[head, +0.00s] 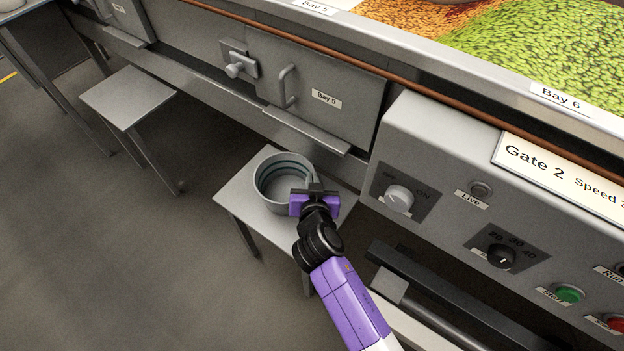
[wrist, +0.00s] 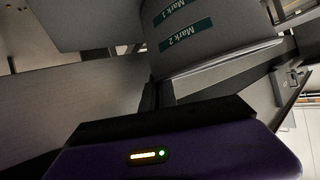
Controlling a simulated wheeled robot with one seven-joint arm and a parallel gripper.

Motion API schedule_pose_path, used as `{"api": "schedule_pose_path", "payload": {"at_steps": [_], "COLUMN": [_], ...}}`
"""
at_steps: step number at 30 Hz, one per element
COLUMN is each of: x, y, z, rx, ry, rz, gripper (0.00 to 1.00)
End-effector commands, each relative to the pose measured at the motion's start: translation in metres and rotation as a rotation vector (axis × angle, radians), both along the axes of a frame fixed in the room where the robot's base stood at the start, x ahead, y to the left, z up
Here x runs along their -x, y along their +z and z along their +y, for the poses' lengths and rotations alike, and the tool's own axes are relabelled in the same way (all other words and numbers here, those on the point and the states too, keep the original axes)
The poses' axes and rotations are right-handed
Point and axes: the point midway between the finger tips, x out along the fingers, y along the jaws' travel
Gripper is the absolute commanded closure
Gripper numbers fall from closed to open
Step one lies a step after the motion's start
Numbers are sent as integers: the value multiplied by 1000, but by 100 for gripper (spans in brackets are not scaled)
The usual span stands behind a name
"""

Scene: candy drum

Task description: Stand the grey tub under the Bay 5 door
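The grey tub (head: 264,193) is round, with teal bands inside. It looks upright on a small grey stand (head: 237,203) in front of and below the Bay 5 door (head: 345,89), which looks closed. My gripper (head: 315,188) is at the tub's right-hand rim, its fingers close together and seemingly pinching the wall. In the wrist view the tub (wrist: 215,45) fills the upper middle, with teal "Mark 1" and "Mark 2" labels, and its edge runs to my fingers (wrist: 157,94). The fingertips' contact is partly hidden.
A second small stand (head: 127,95), empty, is at the left. The control panel (head: 440,185) with knobs and buttons juts out at the right. A ledge (head: 305,130) sticks out below the Bay 5 door. Open floor (head: 130,260) lies at the lower left.

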Motion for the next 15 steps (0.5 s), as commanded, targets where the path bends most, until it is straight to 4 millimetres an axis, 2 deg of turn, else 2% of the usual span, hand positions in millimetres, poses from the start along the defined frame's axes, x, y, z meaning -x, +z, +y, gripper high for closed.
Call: {"api": "schedule_pose_path", "payload": {"at_steps": [2, 6, 15], "x": [0, 0, 0], "y": [-3, -2, -1], "z": [0, 0, 0], "rx": [0, 0, 0], "ry": [0, 0, 0], "rz": [0, 0, 0], "gripper": [100, 76, 76]}}
